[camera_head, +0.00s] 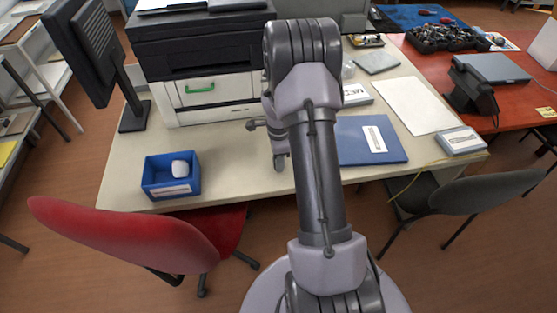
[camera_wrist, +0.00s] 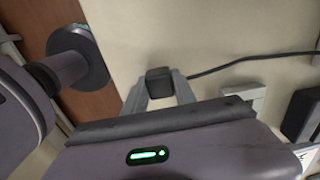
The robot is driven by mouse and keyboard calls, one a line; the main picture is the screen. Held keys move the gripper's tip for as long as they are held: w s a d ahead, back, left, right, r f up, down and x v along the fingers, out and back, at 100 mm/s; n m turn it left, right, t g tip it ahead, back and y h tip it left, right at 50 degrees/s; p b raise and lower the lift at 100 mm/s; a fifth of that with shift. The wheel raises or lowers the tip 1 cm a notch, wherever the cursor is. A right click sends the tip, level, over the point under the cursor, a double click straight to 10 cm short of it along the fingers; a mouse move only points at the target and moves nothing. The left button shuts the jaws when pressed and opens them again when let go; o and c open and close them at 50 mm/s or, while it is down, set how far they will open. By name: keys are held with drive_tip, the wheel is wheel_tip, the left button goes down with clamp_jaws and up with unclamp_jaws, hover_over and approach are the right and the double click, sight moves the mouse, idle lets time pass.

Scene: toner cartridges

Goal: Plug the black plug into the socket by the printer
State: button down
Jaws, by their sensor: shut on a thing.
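In the wrist view my gripper (camera_wrist: 160,88) is shut on a small black plug (camera_wrist: 158,73). The plug sits between the two grey fingers, and a dark cable (camera_wrist: 250,58) leads off to the right. Below the plug is the pale surface of the table (camera_wrist: 215,25). In the head view my arm stands in front of the table, and the plug is hidden there. I cannot make out the socket with certainty in either view.
A blue box (camera_head: 156,190) with a white object stands at the table's front left. A blue folder (camera_head: 350,140) lies to the right of my arm. A monitor (camera_head: 85,45) stands left of the printer. A red chair (camera_head: 120,235) is in front.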

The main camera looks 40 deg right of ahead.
drive_tip(key=shift+r+p, duration=0.85)
drive_tip(key=shift+r, duration=0.8)
drive_tip(key=shift+r, duration=0.1)
drive_tip(key=shift+r+p, duration=1.2)
drive_tip(key=shift+r, duration=0.75)
